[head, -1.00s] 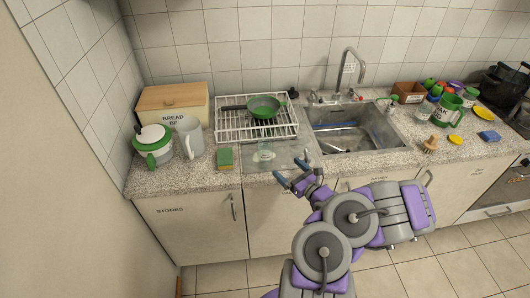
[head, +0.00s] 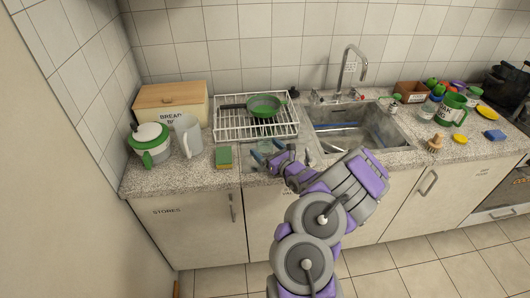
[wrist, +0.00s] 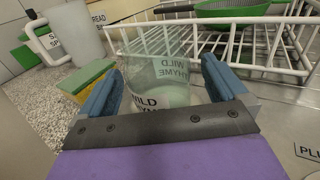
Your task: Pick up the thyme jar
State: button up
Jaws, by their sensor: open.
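The thyme jar (wrist: 158,82) is a clear glass jar with "WILD THYME" lettering and pale contents low inside. In the wrist view it stands upright between the two blue fingers of my gripper (wrist: 160,88), which are apart on either side of it. The lower part of the jar is hidden behind the gripper's dark front plate. In the head view my gripper (head: 264,152) is over the counter in front of the white rack, and the jar (head: 265,147) is faint between its fingers. I cannot tell whether either finger touches the glass.
A green-and-yellow sponge (head: 224,159) stands left of the jar. A white wire rack (head: 228,128) holding a green pan (head: 264,106) is just behind. A white jug (head: 188,138) and a bread bin (head: 170,100) stand further left; the sink (head: 362,132) is right.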

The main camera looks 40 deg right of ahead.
jog(key=shift+w, duration=0.5)
jog(key=shift+r, duration=0.1)
jog(key=c, duration=1.1)
jog(key=shift+c, duration=0.2)
jog(key=shift+r, duration=0.15)
